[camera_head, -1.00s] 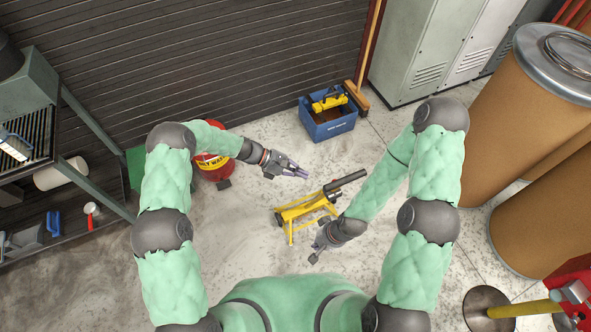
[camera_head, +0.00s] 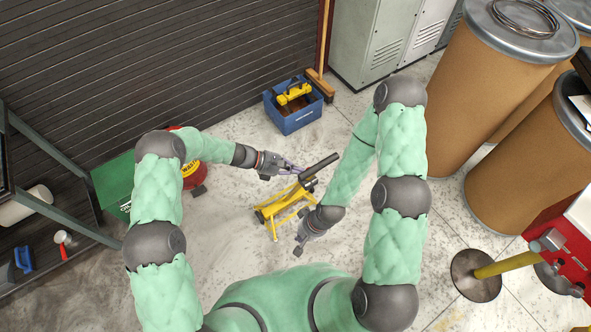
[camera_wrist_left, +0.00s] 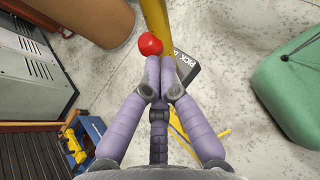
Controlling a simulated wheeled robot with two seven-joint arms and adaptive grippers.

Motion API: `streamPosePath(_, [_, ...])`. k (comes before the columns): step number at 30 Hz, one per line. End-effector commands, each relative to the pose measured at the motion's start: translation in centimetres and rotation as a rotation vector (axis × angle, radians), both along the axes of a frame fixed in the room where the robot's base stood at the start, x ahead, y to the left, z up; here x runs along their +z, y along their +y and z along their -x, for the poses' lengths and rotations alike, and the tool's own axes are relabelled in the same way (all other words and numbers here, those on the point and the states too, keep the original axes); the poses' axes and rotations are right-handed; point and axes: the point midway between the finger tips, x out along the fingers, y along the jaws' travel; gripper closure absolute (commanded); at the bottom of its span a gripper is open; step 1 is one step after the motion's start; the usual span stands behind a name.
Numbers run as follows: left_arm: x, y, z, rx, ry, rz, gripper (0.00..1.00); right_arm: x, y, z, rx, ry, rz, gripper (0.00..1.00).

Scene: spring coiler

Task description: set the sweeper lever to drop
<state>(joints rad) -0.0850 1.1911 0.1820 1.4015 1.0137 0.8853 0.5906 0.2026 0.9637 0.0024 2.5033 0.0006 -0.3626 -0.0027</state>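The sweeper (camera_head: 277,212) is a yellow frame with a dark cylinder at its upper end, on the floor between my arms. In the left wrist view a red ball knob (camera_wrist_left: 150,45) shows just beyond my left fingertips, in front of a yellow bar (camera_wrist_left: 158,18). A dark plate with the letters "PICK" (camera_wrist_left: 186,66) is beside the fingertips. My left gripper (camera_wrist_left: 160,62) has its fingertips together, with nothing visible between them; in the head view it is at the sweeper's upper end (camera_head: 298,169). My right gripper (camera_head: 299,248) is below the sweeper, its fingers too small to read.
A blue crate (camera_head: 292,119) with a yellow item stands behind the sweeper. Large brown drums (camera_head: 495,85) stand at right, near a yellow post (camera_head: 505,264). A red bin (camera_head: 192,177) is behind my left arm. Floor (camera_head: 225,230) left of the sweeper is clear.

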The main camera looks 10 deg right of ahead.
Motion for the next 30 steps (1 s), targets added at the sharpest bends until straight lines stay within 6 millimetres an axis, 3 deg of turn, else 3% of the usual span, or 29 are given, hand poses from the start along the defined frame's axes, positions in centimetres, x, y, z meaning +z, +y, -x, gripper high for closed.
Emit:
streamPosePath(9, [0.8,-1.2,-0.5,-0.004,0.039,-0.118,1.0,1.4,0.0,0.0,0.0,0.0,0.0,1.0])
streamPosePath(30, [1.0,-2.8,-1.1,0.0,0.044,-0.122,1.0,0.7,0.0,0.0,0.0,0.0,0.0,1.0])
